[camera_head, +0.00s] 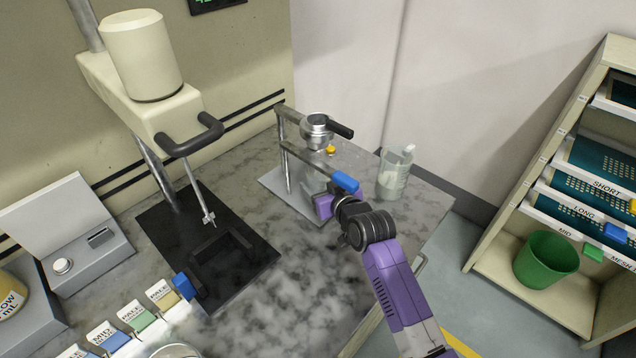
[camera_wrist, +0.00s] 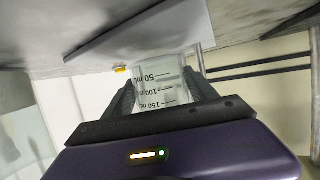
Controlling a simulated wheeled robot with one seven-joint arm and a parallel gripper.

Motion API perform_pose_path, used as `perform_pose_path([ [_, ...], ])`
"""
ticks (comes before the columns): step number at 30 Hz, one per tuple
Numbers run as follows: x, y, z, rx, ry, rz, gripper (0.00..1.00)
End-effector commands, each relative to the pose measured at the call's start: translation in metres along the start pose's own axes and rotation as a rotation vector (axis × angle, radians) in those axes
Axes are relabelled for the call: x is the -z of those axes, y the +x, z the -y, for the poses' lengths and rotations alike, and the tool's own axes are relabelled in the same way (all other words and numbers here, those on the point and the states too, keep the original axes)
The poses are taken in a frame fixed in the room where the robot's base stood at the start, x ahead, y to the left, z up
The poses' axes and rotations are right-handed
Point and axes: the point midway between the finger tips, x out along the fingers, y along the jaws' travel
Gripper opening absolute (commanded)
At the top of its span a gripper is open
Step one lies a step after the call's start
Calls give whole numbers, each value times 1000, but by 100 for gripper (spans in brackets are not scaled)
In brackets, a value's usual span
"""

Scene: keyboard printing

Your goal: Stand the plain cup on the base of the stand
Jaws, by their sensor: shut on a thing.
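The stand has a flat grey base (camera_head: 272,181), metal posts and a ring holding a metal cup (camera_head: 318,130) with a black handle. My gripper (camera_head: 318,197) is low at the base's right-hand part. The wrist view shows my gripper (camera_wrist: 164,95) shut on a clear plain cup (camera_wrist: 160,90) with mL marks, which appear upside down there. The stand's base (camera_wrist: 150,32) lies right by the cup's bottom in that view; I cannot tell whether they touch. In the head view the cup is mostly hidden by my gripper and hard to make out.
A clear beaker (camera_head: 391,180) with white contents stands right of the stand. A black tray (camera_head: 243,270) lies under the mixer (camera_head: 140,60) at left. Labelled boxes line the front left edge. A shelf (camera_head: 590,120) with a green bin (camera_head: 545,259) is at right. The front middle counter is clear.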

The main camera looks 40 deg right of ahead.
Motion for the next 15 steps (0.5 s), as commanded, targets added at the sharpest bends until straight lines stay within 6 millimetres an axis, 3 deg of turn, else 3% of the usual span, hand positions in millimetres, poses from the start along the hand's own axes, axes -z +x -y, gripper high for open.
perform_pose_path([
  [3, 6, 17, -1, -1, -1, 0, 0],
  [6, -6, 19, -1, -1, 1, 3, 0],
  [15, -9, 20, 0, -1, 0, -1, 0],
])
